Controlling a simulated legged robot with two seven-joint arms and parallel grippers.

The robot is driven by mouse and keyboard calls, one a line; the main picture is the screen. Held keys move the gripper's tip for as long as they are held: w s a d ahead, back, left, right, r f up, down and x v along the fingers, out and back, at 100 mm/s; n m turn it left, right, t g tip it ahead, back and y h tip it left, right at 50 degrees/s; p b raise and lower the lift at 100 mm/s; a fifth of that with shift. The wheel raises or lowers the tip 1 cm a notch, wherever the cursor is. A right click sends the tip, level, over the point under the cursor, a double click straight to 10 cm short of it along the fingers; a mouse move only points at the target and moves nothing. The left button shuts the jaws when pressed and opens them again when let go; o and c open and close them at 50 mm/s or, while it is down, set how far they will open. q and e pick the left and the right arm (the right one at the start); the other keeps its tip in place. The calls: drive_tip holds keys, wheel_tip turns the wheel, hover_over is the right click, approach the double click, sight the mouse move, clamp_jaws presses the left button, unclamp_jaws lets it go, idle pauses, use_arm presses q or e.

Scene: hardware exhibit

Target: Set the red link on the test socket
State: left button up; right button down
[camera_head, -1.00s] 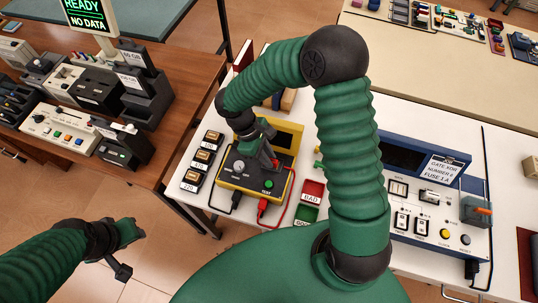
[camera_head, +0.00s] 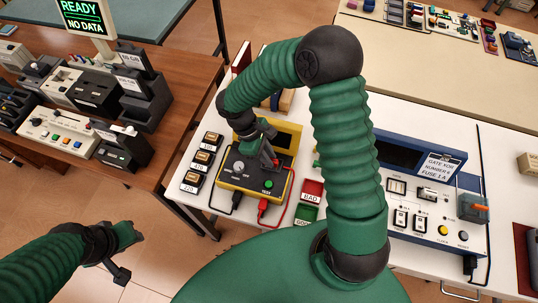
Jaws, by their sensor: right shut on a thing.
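The black and yellow tester (camera_head: 233,182) stands on the white table, with a knob, a green button and red and black leads at its front. My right gripper (camera_head: 271,154) is over its top rear part. It is shut on a small red piece (camera_head: 276,162), which looks like the red link and is mostly hidden by the gripper. The test socket is hidden beneath the gripper, so I cannot tell whether the link touches it. My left gripper (camera_head: 133,238) hangs over the floor at the lower left, away from the tables; its jaws are too small to read.
Labelled blocks (camera_head: 201,158) stand left of the tester. A red BAD tray (camera_head: 313,188) and a green tray (camera_head: 306,214) lie to its right. A blue-framed fuse panel (camera_head: 425,205) stands farther right. A brown bench (camera_head: 165,115) with devices is at left.

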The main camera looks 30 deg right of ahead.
drive_tip(key=shift+f, duration=0.2)
drive_tip(key=shift+d+f, duration=0.15)
drive_tip(key=shift+f, duration=0.15)
drive_tip(key=c, duration=1.6)
unclamp_jaws()
drive_tip(key=shift+c, duration=0.2)
drive_tip(key=shift+r, duration=0.1)
drive_tip(key=shift+r, duration=0.25)
drive_tip(key=p+v, duration=0.8)
drive_tip(key=v, duration=0.2)
drive_tip(key=shift+w+a+r+p, duration=0.15)
drive_tip(key=shift+a+r+p, duration=0.1)
drive_tip(key=shift+p, duration=0.15)
drive_tip(key=shift+f, duration=0.1)
